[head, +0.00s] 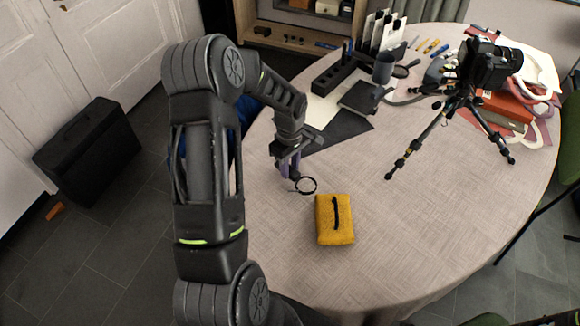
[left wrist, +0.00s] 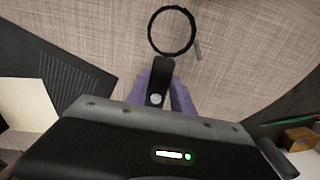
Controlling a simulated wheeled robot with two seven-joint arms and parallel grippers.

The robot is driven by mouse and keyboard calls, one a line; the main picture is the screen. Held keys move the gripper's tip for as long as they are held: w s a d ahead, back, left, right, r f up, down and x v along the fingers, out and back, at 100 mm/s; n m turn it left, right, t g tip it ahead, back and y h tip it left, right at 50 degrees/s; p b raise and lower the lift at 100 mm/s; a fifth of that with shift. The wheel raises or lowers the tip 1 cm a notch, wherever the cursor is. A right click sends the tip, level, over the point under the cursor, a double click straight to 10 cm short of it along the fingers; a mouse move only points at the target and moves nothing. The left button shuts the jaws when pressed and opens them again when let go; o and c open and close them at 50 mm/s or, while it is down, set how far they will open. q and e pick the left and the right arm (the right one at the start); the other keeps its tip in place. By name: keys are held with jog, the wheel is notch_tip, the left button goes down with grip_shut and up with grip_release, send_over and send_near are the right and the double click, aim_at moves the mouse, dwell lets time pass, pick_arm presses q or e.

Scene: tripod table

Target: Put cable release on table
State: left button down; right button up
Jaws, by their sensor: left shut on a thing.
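The cable release (left wrist: 172,30) shows in the left wrist view as a black ring with a dark stem and a small grey tip. The stem sits between the purple fingers of my left gripper (left wrist: 165,95), which is shut on it. In the head view the cable release (head: 306,185) shows as a thin black ring below my left gripper (head: 290,170), over the table (head: 270,262). I cannot tell whether it touches the tabletop. My right gripper is not in view.
A yellow case (head: 334,228) with a black strap lies just right of and nearer than the ring. A camera on a tripod (head: 484,65) stands at the back right. The table's middle right is clear.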

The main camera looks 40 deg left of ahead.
pick_arm(q)
jog(key=shift+f, duration=0.4)
jog(key=shift+f, duration=0.2)
jog(key=c, duration=1.1)
grip_release()
jog(key=shift+r, duration=0.1)
jog(key=shift+r, duration=0.35)
notch_tip(320, 180, up, 12)
jog(key=b, duration=0.1)
jog(key=shift+f+b, duration=0.25)
jog(key=shift+b, duration=0.05)
